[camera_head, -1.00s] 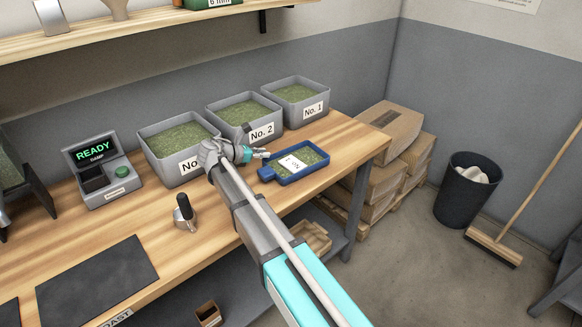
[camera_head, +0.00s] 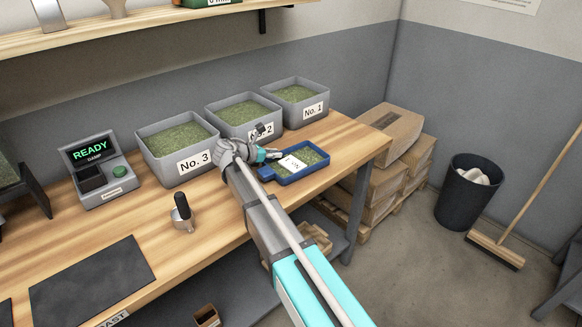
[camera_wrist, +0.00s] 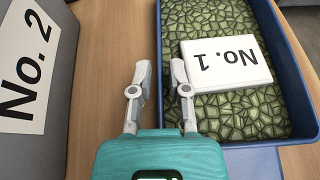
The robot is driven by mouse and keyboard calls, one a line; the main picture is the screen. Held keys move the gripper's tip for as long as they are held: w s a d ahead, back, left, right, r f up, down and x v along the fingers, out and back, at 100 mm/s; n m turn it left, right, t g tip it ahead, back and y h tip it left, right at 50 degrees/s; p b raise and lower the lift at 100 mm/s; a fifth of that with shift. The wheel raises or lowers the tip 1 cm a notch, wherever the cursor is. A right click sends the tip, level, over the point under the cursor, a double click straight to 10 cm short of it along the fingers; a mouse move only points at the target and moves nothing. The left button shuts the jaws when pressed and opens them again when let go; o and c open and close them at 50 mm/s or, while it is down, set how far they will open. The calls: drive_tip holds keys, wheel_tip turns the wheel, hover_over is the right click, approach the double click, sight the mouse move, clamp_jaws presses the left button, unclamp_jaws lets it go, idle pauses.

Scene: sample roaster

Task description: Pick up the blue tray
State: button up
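The blue tray (camera_head: 318,168) lies on the wooden bench in front of the bins No. 1 and No. 2. It holds green beans and a white card (camera_wrist: 226,64) reading No. 1. My gripper (camera_head: 276,154) is at the tray's left side. In the wrist view, my gripper (camera_wrist: 159,75) has two grey fingers spread apart, with the tray's left wall (camera_wrist: 160,40) between them. The fingers do not look closed on the wall; a gap shows on the left finger's side. One fingertip appears over the beans, the other over bare wood. How deep they reach I cannot tell.
Grey bins No. 1 (camera_head: 327,100), No. 2 (camera_head: 278,118) and No. 3 (camera_head: 214,144) stand along the back. A metal scoop (camera_head: 181,222) and the READY device (camera_head: 126,184) are farther left. The bench's front edge is close to the tray.

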idle(0.3)
clamp_jaws()
drive_tip(key=shift+r, duration=0.2)
wheel_tip(320, 180, up, 3)
drive_tip(key=p, duration=0.3)
drive_tip(key=s+d+r+p, duration=0.8)
drive_tip(key=s+r+p, duration=0.1)
drive_tip(key=s+p, duration=0.1)
drive_tip(key=shift+s+d+r, duration=0.15)
drive_tip(key=shift+s+r, duration=0.15)
drive_tip(key=shift+s, duration=0.35)
idle(0.5)
